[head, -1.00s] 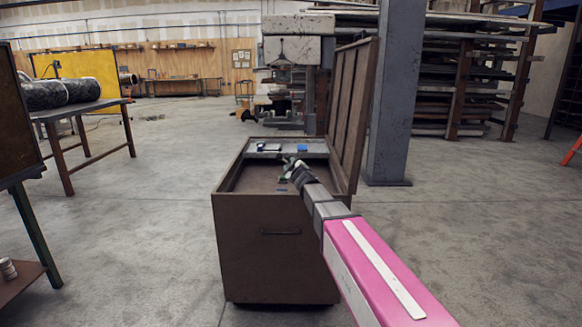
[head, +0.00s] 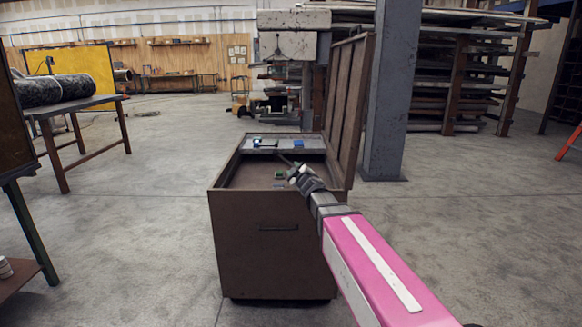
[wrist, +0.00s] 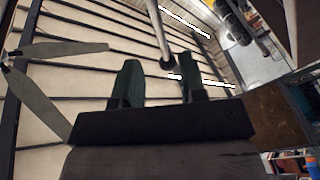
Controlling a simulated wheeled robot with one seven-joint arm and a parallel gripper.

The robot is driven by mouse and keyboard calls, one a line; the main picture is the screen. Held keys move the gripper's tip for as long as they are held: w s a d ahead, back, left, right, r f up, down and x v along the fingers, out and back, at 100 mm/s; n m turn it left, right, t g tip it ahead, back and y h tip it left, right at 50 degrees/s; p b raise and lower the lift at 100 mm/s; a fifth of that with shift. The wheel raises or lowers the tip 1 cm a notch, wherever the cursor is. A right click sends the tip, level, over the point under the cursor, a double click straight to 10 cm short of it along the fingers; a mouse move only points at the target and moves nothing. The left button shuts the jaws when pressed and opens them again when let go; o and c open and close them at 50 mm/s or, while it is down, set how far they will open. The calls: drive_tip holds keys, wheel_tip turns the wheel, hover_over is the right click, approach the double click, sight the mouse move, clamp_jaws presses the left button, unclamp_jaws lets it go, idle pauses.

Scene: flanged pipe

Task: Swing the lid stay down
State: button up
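A brown chest (head: 262,245) stands with its lid (head: 350,95) upright on its right side. My gripper (head: 292,172) is over the open chest, near the tray. In the wrist view, my gripper (wrist: 160,82) points up towards the ceiling with its two dark fingers spread apart. A slim pale rod with a dark end, apparently the lid stay (wrist: 160,35), comes down from the top towards the gap between the fingertips. Its end shows clear of both fingers. In the head view a thin dark line by my gripper may be the stay, but it is too small to tell.
A grey tray (head: 285,144) at the chest's back holds small blue items. A small green item (head: 279,174) lies inside the chest. A grey column (head: 388,110) stands close behind the lid. Floor is clear to the left, up to a table (head: 75,108).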

drive_tip(key=shift+s+d, duration=0.25)
drive_tip(key=shift+s, duration=0.45)
drive_tip(key=shift+f, duration=0.1)
